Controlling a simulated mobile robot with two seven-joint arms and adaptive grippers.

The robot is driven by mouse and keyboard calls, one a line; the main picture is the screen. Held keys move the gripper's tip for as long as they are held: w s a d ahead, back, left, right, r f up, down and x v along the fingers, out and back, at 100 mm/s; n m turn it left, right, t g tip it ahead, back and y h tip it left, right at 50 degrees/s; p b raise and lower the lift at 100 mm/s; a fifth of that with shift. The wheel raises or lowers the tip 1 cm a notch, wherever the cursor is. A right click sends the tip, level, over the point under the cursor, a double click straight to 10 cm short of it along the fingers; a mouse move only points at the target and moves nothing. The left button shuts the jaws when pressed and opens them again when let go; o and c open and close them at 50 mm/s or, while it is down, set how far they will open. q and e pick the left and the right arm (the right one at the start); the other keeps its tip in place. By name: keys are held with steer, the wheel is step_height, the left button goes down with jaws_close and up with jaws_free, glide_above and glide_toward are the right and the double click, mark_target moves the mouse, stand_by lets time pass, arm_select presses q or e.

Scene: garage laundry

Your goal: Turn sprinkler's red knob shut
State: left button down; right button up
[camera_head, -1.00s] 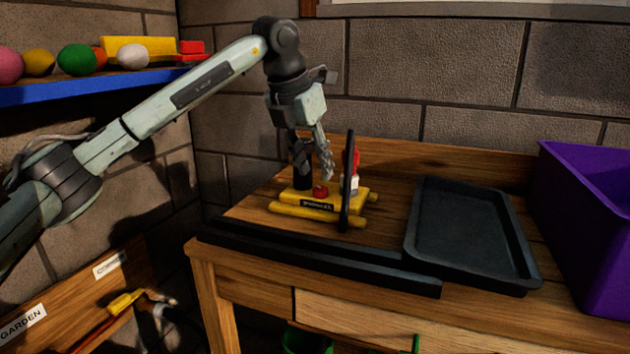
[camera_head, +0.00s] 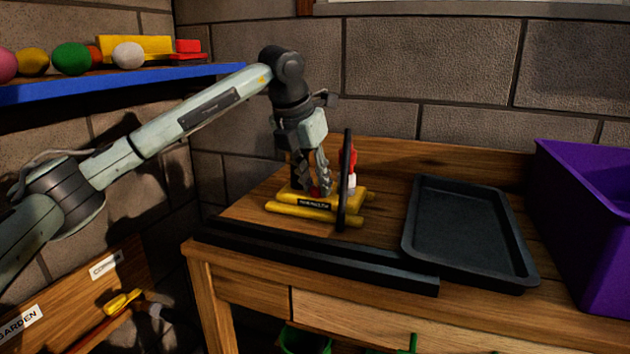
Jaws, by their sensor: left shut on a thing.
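The sprinkler (camera_head: 293,208) has a yellow base with a dark label and stands on the wooden workbench. Its red knob (camera_head: 316,191) sits on top of the base and is mostly hidden by my fingers. My left gripper (camera_head: 317,187) points down from above and is shut on the red knob. A black upright bar (camera_head: 345,180) rises at the right side of the sprinkler, close to my gripper. My right gripper does not show.
A red and white bottle-like thing (camera_head: 352,168) stands behind the black bar. A dark tray (camera_head: 465,230) and a purple bin (camera_head: 590,225) are to the right. A black rail (camera_head: 320,260) runs along the bench front. A blue shelf (camera_head: 120,85) holds several balls.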

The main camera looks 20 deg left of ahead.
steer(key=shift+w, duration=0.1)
arm_select(q)
steer(key=shift+d+n+y, duration=0.2)
steer(key=shift+n+y, duration=0.2)
steer(key=shift+n, duration=0.7)
steer(key=shift+n+y+b, duration=0.3)
steer(key=shift+n+y, duration=0.2)
steer(key=shift+n, duration=0.6)
steer(key=shift+d+n+y, duration=0.15)
steer(key=shift+n+y, duration=0.35)
steer(key=shift+n, duration=0.9)
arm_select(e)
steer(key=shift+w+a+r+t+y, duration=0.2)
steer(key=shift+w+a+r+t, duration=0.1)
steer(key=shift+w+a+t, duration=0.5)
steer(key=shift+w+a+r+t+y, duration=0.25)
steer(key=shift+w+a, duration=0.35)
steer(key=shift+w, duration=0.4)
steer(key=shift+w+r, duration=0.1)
arm_select(q)
steer(key=c, duration=1.5)
jaws_free()
steer(key=shift+c, duration=0.2)
steer(key=shift+r, duration=0.1)
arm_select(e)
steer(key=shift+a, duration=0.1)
